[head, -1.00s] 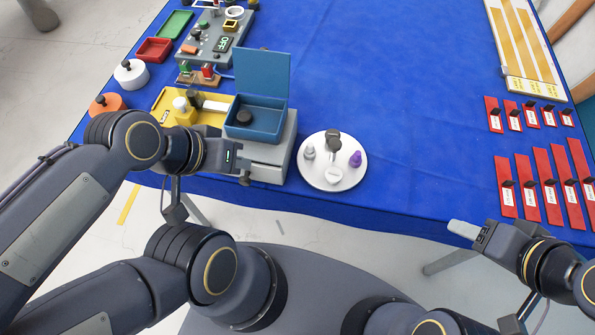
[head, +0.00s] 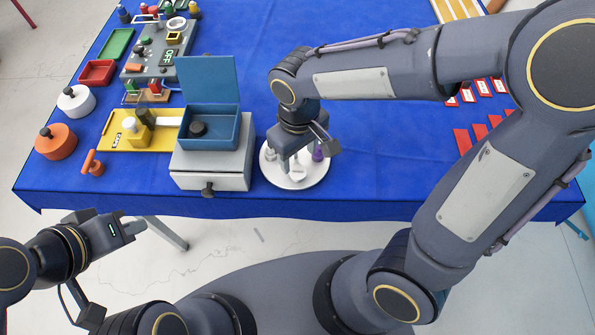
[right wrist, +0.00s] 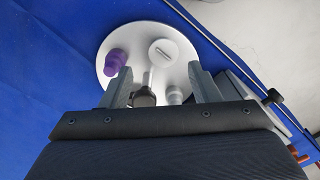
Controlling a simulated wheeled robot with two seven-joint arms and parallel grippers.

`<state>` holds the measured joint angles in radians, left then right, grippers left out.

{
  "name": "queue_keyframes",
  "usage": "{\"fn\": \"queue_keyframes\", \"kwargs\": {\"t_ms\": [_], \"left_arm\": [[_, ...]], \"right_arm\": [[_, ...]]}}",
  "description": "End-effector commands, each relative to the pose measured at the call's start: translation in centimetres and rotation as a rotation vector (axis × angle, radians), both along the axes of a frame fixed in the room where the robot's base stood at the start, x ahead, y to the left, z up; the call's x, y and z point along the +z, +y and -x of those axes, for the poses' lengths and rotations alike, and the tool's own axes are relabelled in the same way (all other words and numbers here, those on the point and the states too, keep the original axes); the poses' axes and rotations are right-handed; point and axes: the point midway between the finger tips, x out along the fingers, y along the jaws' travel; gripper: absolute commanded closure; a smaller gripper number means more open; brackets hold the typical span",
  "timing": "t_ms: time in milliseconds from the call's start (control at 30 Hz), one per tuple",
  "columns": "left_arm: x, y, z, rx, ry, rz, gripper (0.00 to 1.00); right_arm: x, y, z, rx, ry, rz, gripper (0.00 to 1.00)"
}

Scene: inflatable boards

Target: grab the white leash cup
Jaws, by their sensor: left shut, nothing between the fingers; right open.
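A round white plate (head: 268,176) stands near the table's front edge. A white round piece with a slot in its top (right wrist: 163,52), which looks like the white leash cup, sits on it; it also shows in the head view (head: 297,172). Beside it are a purple piece (right wrist: 117,62), a grey piece (right wrist: 175,95) and a dark-knobbed piece (right wrist: 145,97). My right gripper (right wrist: 160,86) is open above the plate, its fingers pointing towards the white piece and apart from it. My left gripper (head: 137,227) is shut and empty, in front of the table's front-left edge.
A grey drawer box with a blue open-lidded tray (head: 210,165) stands just left of the plate. A yellow board (head: 115,130), an orange pot (head: 56,142) and a white pot (head: 76,101) are further left. Red strips lie at right, partly hidden by my right arm.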

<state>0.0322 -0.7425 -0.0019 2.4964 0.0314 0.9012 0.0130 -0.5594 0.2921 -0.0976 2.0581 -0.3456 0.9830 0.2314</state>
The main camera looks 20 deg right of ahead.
Motion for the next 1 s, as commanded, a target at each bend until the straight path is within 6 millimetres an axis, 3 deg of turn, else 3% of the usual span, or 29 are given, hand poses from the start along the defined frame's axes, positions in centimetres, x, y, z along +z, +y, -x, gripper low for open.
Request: {"fn": "queue_keyframes", "kwargs": {"t_ms": [333, 667, 1000], "left_arm": [[0.6, 0.0, 0.0, 0.000, 0.000, 0.000, 1.00], [0.6, 0.0, 0.0, 0.000, 0.000, 0.000, 1.00], [0.6, 0.0, 0.0, 0.000, 0.000, 0.000, 1.00]], "right_arm": [[-4.8, 0.3, 0.6, -0.001, 0.004, 0.001, 0.44], [-5.5, 0.3, 0.5, -0.002, 0.000, -0.002, 0.44], [-5.5, 0.3, 0.5, -0.002, 0.000, -0.002, 0.87]]}}
